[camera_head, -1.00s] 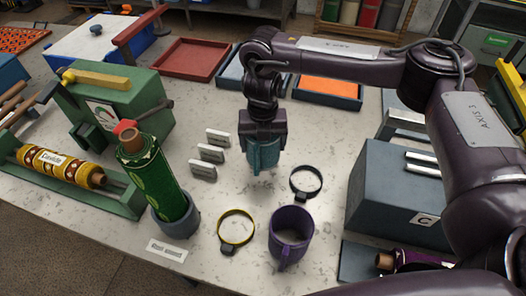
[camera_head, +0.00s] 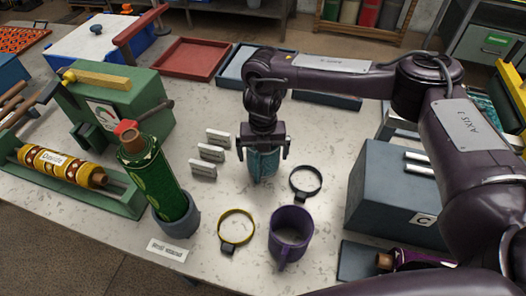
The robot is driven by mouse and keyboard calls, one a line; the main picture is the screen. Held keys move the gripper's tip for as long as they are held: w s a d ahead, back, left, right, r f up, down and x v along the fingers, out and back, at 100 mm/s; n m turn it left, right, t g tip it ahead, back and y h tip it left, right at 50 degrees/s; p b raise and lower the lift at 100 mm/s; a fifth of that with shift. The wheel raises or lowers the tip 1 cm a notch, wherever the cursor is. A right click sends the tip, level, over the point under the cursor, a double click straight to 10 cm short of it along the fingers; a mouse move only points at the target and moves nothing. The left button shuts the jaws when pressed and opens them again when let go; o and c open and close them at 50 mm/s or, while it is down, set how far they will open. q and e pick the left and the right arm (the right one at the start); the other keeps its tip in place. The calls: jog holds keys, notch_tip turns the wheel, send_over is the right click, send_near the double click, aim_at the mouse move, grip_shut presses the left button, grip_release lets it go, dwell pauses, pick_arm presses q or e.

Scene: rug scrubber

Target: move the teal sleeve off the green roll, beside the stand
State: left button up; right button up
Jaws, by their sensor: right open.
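The teal sleeve (camera_head: 263,165) appears to stand upright on the table, to the right of the green roll and apart from it. My right gripper (camera_head: 264,152) is directly above and around the sleeve. Its jaws are open, one finger on each side, and the sleeve's top is hidden by the gripper. The green roll (camera_head: 152,184) leans a little in its round grey stand (camera_head: 181,219), with a brown core and red piece at its top. My left gripper is not in view.
Several silver blocks (camera_head: 208,152) lie between roll and sleeve. A black ring clamp (camera_head: 305,182), yellow ring clamp (camera_head: 236,227) and purple mug (camera_head: 291,233) lie in front. A grey box (camera_head: 395,195) stands right. A green machine (camera_head: 118,105) stands behind the roll.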

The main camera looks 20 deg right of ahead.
notch_tip(320, 180, up, 12)
jog(key=shift+r, duration=0.2)
jog(key=shift+f, duration=0.1)
dwell(0.7)
